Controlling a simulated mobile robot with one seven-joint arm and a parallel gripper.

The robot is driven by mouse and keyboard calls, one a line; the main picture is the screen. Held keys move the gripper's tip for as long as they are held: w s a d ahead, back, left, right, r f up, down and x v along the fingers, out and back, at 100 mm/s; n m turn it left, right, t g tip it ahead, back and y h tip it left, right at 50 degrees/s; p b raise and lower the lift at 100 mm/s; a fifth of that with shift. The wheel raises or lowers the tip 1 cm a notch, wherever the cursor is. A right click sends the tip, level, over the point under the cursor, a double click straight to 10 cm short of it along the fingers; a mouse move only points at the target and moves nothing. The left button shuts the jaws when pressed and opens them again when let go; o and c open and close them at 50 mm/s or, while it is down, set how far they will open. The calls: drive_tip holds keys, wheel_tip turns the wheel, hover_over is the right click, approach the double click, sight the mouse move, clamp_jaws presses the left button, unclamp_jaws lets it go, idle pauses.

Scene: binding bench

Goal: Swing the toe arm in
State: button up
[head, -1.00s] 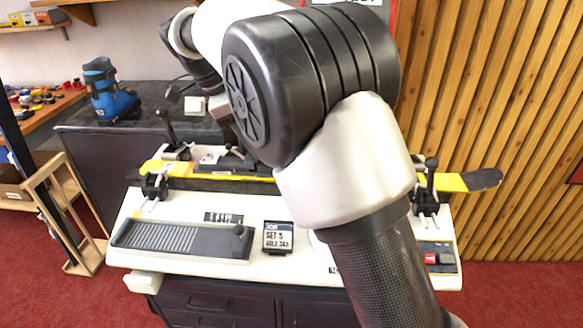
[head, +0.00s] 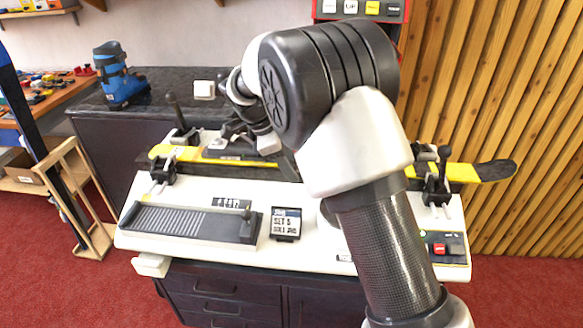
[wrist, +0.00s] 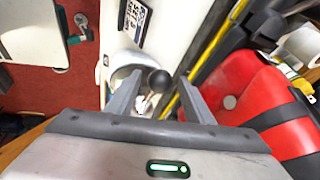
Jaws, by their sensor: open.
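In the wrist view, a short lever with a round black knob (wrist: 159,80) shows between my gripper's (wrist: 160,98) two grey fingers. The fingers are open, one on each side of the knob in the picture. I cannot tell whether they touch it. The lever may be the toe arm, but the frames do not settle this. In the head view my arm hides the middle of the bench, and the fingers cannot be made out. A black and yellow ski (head: 472,173) lies along the bench.
A red boot-like body (wrist: 240,90) with black straps is close to the right finger in the wrist view. Black clamps with upright levers stand at the left (head: 163,168) and right (head: 437,187) of the bench. A blue boot (head: 117,76) stands on the back counter.

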drive_tip(key=shift+w+d+f, duration=0.15)
drive_tip(key=shift+d+f, duration=0.1)
drive_tip(key=shift+f, duration=0.35)
clamp_jaws()
